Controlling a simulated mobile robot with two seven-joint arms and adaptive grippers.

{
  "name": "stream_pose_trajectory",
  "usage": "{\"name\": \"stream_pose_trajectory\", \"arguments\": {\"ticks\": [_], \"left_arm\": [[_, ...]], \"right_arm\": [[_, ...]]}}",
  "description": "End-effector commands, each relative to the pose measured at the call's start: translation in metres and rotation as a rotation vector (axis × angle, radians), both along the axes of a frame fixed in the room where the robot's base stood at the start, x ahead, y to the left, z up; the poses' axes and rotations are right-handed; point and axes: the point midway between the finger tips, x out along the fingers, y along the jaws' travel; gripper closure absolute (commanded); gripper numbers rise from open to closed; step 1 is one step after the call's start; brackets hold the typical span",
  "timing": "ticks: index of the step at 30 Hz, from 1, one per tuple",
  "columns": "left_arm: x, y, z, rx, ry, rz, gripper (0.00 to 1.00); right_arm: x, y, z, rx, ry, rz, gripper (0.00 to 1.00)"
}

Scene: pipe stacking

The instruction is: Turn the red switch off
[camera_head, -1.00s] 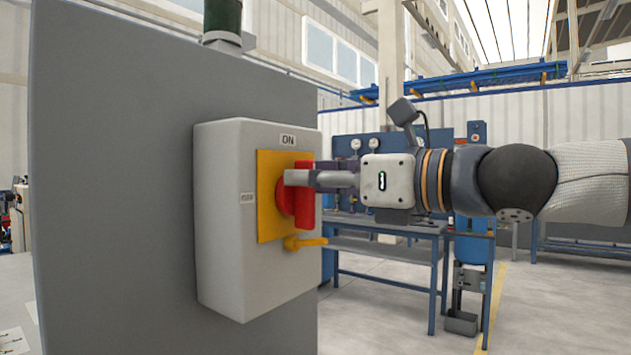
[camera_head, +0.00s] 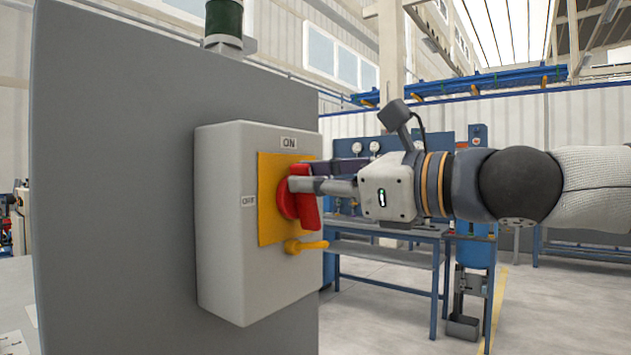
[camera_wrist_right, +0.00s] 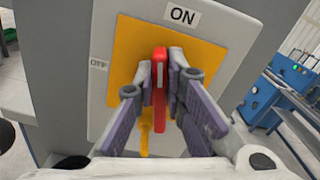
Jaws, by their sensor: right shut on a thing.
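The red switch (camera_head: 306,212) is a rotary handle on a yellow plate (camera_head: 268,228), on the front of a light grey box. An ON label (camera_head: 289,143) is above the plate and an OFF label (camera_head: 248,201) is to its left. The handle is tilted slightly in the head view, its top toward the left. My right gripper (camera_head: 303,183) is shut on the handle, with one finger on each side. In the right wrist view the red handle (camera_wrist_right: 159,78) stands between the two fingers. My left gripper is not in view.
The switch box (camera_head: 228,265) is fixed to a large grey cabinet (camera_head: 115,180). A yellow lever (camera_head: 305,246) sticks out just below the switch. A blue workbench (camera_head: 390,245) stands behind my right arm. The floor at the lower right is clear.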

Motion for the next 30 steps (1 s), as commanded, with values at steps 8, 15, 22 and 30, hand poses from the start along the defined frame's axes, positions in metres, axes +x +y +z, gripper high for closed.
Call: {"name": "stream_pose_trajectory", "arguments": {"ticks": [8, 15, 22, 30], "left_arm": [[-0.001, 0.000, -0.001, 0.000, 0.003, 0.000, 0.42], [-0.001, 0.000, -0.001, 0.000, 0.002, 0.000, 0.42], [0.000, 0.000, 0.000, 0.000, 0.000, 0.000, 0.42], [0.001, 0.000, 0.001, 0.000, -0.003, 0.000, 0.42]], "right_arm": [[-0.004, 0.003, -0.004, -0.154, -0.210, 0.000, 1.00], [-0.008, 0.006, -0.007, -0.289, -0.394, 0.000, 1.00], [-0.010, 0.007, -0.011, -0.418, -0.571, 0.000, 1.00], [-0.012, 0.009, -0.016, -0.561, -0.769, 0.001, 1.00]]}}
